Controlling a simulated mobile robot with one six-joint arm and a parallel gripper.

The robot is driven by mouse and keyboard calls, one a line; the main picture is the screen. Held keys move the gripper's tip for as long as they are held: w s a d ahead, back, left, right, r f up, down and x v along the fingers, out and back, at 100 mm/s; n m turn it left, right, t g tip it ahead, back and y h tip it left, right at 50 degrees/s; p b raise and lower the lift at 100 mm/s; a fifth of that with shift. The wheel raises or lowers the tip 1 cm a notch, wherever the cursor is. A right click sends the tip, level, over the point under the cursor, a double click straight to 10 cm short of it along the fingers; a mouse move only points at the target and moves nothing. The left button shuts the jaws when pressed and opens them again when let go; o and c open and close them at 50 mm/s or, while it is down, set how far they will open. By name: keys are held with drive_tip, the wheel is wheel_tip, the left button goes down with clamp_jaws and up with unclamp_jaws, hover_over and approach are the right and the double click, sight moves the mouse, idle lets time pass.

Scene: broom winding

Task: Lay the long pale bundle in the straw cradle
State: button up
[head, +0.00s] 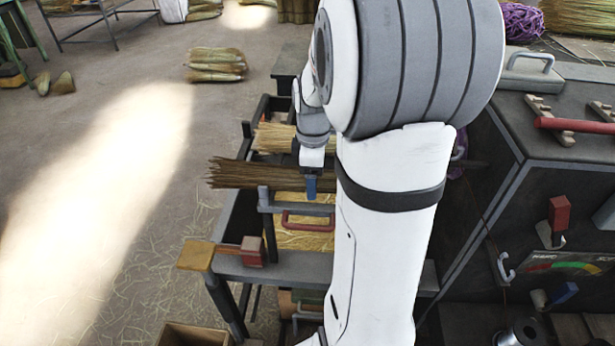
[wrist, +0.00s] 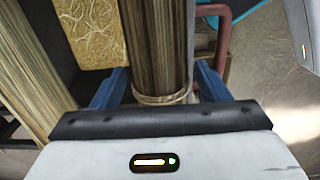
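Yellow straw (head: 305,238) lies in the frame in front of the brown bundle. A matted straw block (wrist: 95,32) shows beside the brown bundle. My arm hides the right side.
A red handle (head: 307,218) and a grey bracket stand close to my gripper. A dark machine cabinet (head: 470,200) stands to the right. Another bundle (head: 216,65) lies on the open floor.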

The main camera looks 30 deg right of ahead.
drive_tip(key=shift+o, duration=0.2)
wheel_tip(320, 180, up, 8)
idle(0.5)
drive_tip(key=shift+f, duration=0.1)
